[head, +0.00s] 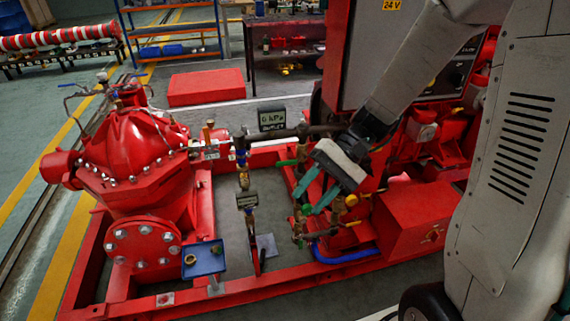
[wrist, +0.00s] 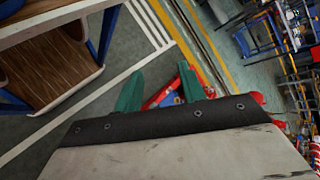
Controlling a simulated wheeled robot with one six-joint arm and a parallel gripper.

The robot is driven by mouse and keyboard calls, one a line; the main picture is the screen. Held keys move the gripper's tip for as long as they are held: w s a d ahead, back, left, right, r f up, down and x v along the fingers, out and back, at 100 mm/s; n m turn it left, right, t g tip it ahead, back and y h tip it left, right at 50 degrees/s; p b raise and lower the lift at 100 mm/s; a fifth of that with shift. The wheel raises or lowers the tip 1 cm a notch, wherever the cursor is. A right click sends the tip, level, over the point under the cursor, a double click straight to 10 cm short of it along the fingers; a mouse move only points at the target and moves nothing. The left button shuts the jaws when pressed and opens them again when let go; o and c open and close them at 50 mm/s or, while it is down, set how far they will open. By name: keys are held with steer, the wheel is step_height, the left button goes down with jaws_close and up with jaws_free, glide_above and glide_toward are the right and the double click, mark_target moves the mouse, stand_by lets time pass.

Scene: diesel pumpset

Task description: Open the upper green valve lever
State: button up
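The upper green valve lever (head: 286,163) shows in the head view as a small green handle on the brass and dark pipework, just left of my gripper. My gripper (head: 308,203) has two teal fingers pointing down and left, apart from each other with nothing held. Its fingertips are lower in the picture than the upper lever, close to a lower green lever (head: 299,239). I cannot tell whether they touch anything. In the wrist view my gripper (wrist: 160,73) is also spread and empty; neither lever can be made out there.
A red pump (head: 135,150) stands left on the red base frame (head: 245,287). A red engine box (head: 415,215) is close right of my gripper. The wrist view shows a wooden-shelved table (wrist: 50,65) and grey floor.

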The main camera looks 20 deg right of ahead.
steer(key=w+f+m+t+y, duration=0.35)
steer(key=w+f+y, duration=0.2)
steer(key=w, duration=0.35)
steer(key=m+t+h, duration=0.3)
steer(key=t+h, duration=0.1)
steer(key=t, duration=1)
glide_toward(287, 164)
steer(key=x, duration=1)
steer(key=shift+w+a, duration=0.25)
steer(key=shift+a, duration=0.1)
jaws_close()
steer(key=shift+d, duration=0.1)
